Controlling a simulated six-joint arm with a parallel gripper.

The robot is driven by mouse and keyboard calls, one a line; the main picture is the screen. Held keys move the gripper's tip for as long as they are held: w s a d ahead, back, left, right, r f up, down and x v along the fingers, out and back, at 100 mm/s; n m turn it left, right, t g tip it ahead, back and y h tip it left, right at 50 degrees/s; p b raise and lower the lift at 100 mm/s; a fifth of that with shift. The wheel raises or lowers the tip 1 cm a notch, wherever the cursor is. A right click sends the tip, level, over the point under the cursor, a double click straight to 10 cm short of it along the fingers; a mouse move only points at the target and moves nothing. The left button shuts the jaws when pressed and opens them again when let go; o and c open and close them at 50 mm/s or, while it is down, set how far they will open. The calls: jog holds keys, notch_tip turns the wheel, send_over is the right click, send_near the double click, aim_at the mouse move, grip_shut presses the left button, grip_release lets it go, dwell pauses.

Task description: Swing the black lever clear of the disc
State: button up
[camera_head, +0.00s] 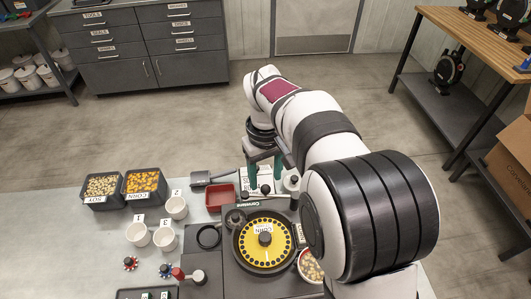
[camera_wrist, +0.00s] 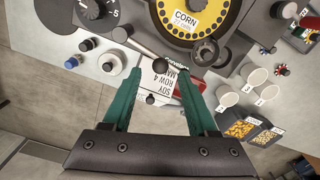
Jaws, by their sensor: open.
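The yellow disc labelled CORN (camera_head: 265,241) lies in its dark round housing on the bench; it also shows at the top of the wrist view (camera_wrist: 198,16). A thin bar with a black knob (camera_wrist: 121,33) runs along the disc's near edge in the wrist view; it looks like the lever, but I cannot tell for sure. A dark round hub (camera_wrist: 205,52) sits at the disc's rim, also visible in the head view (camera_head: 235,218).
A red tray (camera_head: 219,195), white numbered cups (camera_head: 138,234) and bins of soy (camera_head: 101,188) and corn (camera_head: 143,184) stand left of the meter. A dial (camera_wrist: 95,10) and several knobs are at upper left in the wrist view. My arm hides the bench's right side in the head view.

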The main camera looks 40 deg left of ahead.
aim_at(268, 187)
notch_tip(268, 187, up, 13)
dwell(0.3)
jog(key=s+d+m, duration=0.1)
jog(key=d+m, duration=0.7)
jog(key=d, duration=1.2)
jog(key=s+d+f+m+y, duration=0.1)
jog(key=s+d+f+m, duration=0.3)
jog(key=s+d+m, duration=0.1)
jog(key=s+d+f+m, duration=0.5)
jog(key=s+d, duration=0.2)
jog(key=s, duration=0.3)
jog(key=shift+y, duration=0.4)
